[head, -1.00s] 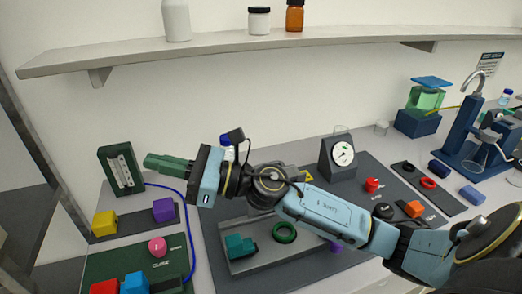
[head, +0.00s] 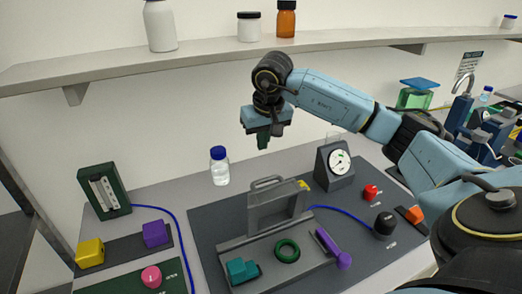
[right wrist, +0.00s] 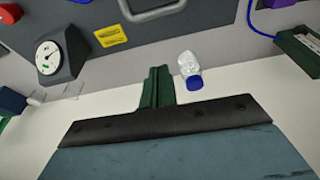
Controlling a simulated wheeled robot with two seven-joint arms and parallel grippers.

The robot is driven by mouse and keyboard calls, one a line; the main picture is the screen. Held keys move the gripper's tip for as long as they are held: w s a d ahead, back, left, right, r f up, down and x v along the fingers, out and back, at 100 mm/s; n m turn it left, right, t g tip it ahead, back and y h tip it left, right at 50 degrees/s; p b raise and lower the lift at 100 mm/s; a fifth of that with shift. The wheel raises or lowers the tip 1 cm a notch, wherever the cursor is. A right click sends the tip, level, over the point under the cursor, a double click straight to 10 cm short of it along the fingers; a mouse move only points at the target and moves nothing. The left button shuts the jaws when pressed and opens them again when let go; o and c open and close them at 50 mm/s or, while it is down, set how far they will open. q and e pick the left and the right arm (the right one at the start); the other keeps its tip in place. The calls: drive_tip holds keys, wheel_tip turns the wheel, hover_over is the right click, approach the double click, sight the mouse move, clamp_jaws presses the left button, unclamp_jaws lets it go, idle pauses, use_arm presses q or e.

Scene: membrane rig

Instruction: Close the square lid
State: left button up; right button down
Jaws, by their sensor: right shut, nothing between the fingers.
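The square lid (head: 276,208) is a grey plate with a loop handle on its upper edge. It stands raised at the back of a grey frame (head: 240,241) in the middle of the bench mat. A green ring (head: 287,250) and a teal block (head: 238,269) sit in the frame. A purple lever (head: 331,246) lies at its right side. My right gripper (head: 263,140) is shut and empty, fingers down, in the air above and behind the lid. In the right wrist view its green fingers (right wrist: 157,84) are together, and the lid's handle (right wrist: 152,12) shows at the top edge. My left gripper is not in view.
A blue-capped bottle (head: 219,168) stands behind the mat, left of the lid. A dial gauge (head: 337,164) stands right of it. Red (head: 370,192) and black (head: 384,223) knobs are at the right. A shelf (head: 200,55) with bottles runs above.

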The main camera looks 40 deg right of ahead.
wheel_tip(320, 180, down, 8)
drive_tip(key=s+p, duration=0.1)
drive_tip(key=p, duration=0.1)
drive_tip(key=shift+s+a, duration=0.35)
idle(0.3)
